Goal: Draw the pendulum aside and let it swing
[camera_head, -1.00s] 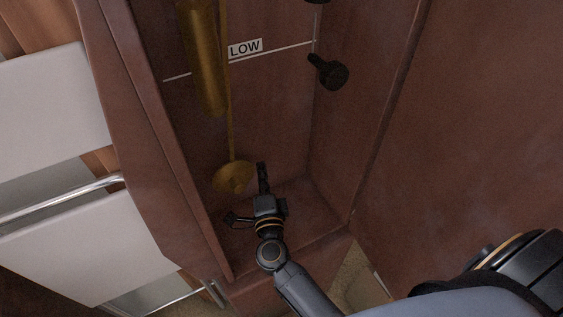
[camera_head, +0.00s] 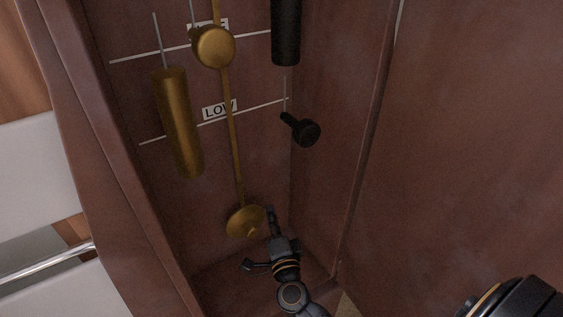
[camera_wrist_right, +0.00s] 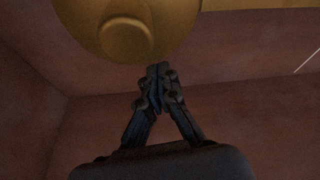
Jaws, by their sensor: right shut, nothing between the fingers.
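The brass pendulum hangs inside the reddish-brown case, with its thin rod (camera_head: 233,150) running down to a round bob (camera_head: 245,222) near the case floor. My right gripper (camera_head: 271,214) is at the bob's right side, with its fingers upright and empty. In the right wrist view the bob (camera_wrist_right: 125,32) fills the top, and the shut fingertips (camera_wrist_right: 159,72) are just below and right of its rim. I cannot tell whether they touch it. My left gripper is not in view.
A brass cylinder weight (camera_head: 179,125) hangs left of the rod, and a dark cylinder (camera_head: 286,32) hangs upper right. A black knob (camera_head: 303,130) sticks out right of the LOW label (camera_head: 219,109). The case's side walls (camera_head: 335,150) stand close around the gripper.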

